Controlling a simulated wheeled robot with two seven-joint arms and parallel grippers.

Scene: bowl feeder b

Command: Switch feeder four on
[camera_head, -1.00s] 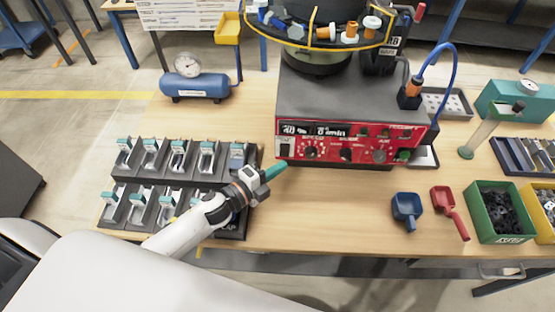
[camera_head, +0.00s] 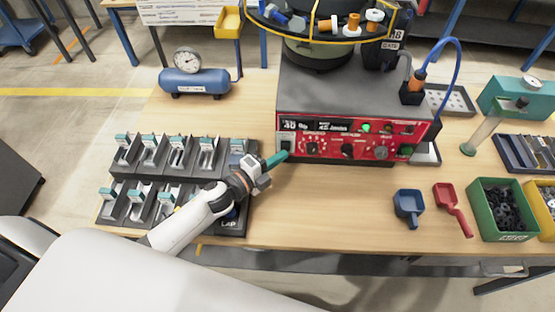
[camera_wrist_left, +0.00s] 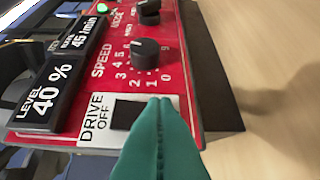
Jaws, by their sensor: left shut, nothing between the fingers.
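The bowl feeder's red front panel (camera_head: 335,152) faces me, below its grey housing (camera_head: 345,95). My left gripper (camera_head: 284,155) is shut and empty, its teal fingertips at the panel's left end. In the left wrist view the black drive switch (camera_wrist_left: 126,115), on a white plate marked DRIVE and OFF, sits just beyond the fingertips (camera_wrist_left: 165,105); they hide part of it, and I cannot tell whether they touch. The displays (camera_wrist_left: 50,95) read 40 % and 45 /min. A green lamp (camera_head: 365,128) is lit. My right gripper is not in view.
Black racks of small teal-topped parts (camera_head: 180,165) stand under and beside my left arm. A blue scoop (camera_head: 408,205), a red scoop (camera_head: 450,205) and a green bin (camera_head: 500,210) stand at right. A blue air tank (camera_head: 195,82) is behind. The table front centre is clear.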

